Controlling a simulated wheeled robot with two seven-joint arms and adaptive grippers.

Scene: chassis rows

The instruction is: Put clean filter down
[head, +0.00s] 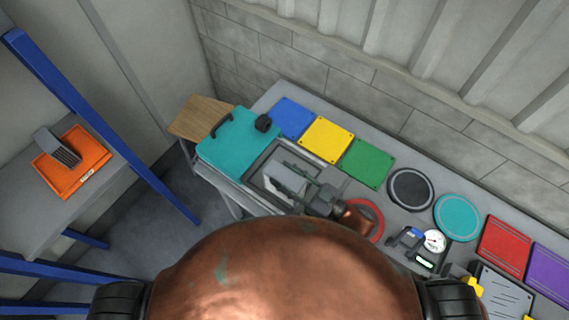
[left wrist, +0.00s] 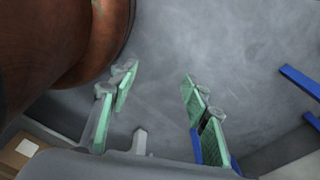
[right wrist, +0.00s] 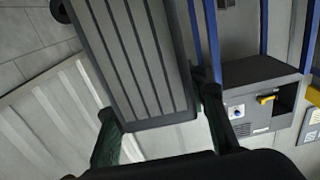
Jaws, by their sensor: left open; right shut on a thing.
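My right gripper (head: 314,196) is over the bench, beside a dark-rimmed grey opening (head: 252,180) with a pale grey panel (head: 284,182) in or just above it. In the right wrist view, my right gripper (right wrist: 160,125) is shut on a dark grey ribbed panel, the filter (right wrist: 135,60), one finger at each side of its near end. Whether the filter touches the opening cannot be told. My left gripper (left wrist: 155,100) is open and empty, with green-padded fingers well apart above bare grey floor. It does not show in the head view.
A teal lid (head: 235,150) with a black handle lies left of the opening. Coloured square and round mats (head: 326,138) line the bench. A gauge (head: 434,240) stands at right. An orange tray (head: 72,172) holding another ribbed grey piece (head: 56,148) sits on the left surface, behind a blue post.

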